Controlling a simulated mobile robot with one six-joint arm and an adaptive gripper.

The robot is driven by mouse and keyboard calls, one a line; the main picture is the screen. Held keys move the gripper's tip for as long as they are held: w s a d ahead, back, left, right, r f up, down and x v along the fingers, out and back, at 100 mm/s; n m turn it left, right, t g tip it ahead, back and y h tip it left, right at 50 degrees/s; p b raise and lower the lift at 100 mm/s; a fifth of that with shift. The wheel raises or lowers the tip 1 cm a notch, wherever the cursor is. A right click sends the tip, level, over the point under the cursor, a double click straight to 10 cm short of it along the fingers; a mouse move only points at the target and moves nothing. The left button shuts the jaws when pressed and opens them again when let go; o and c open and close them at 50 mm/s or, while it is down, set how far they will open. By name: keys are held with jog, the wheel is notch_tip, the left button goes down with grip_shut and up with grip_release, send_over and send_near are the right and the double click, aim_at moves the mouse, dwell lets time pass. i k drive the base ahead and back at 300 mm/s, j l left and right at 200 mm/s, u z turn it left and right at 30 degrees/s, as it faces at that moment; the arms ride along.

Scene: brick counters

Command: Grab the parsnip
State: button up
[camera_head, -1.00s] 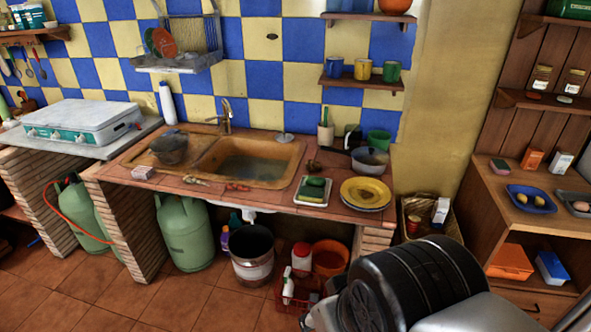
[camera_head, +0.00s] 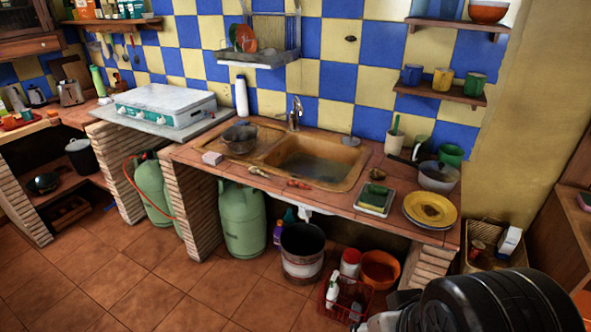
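I cannot make out a parsnip for certain in this view. Small items lie on the tiled counter's front edge by the sink: a red-and-orange item (camera_head: 298,184) and a thin pale one (camera_head: 257,172), both too small to name. A red tray (camera_head: 22,122) with small things in it, too small to tell apart, sits on the far left counter. My dark, rounded arm link fills the lower right corner. My gripper's fingers do not show.
The sink (camera_head: 317,168) is set in the tiled counter, with yellow plates (camera_head: 430,208) and a pot (camera_head: 438,177) at its right end. A bucket (camera_head: 302,250), a gas bottle (camera_head: 242,220) and a red basket (camera_head: 345,300) stand below. The floor (camera_head: 130,270) at left is clear.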

aim_at(253, 169)
jog(key=i+j, duration=0.3)
jog(key=i, duration=0.15)
jog(key=i+j, duration=0.25)
jog(key=i, duration=0.2)
jog(key=i+j, duration=0.3)
jog(key=i, duration=0.15)
jog(key=i+j, duration=0.25)
jog(key=i, duration=0.2)
jog(key=i+j, duration=0.3)
jog(key=i, duration=0.15)
jog(key=u, duration=0.05)
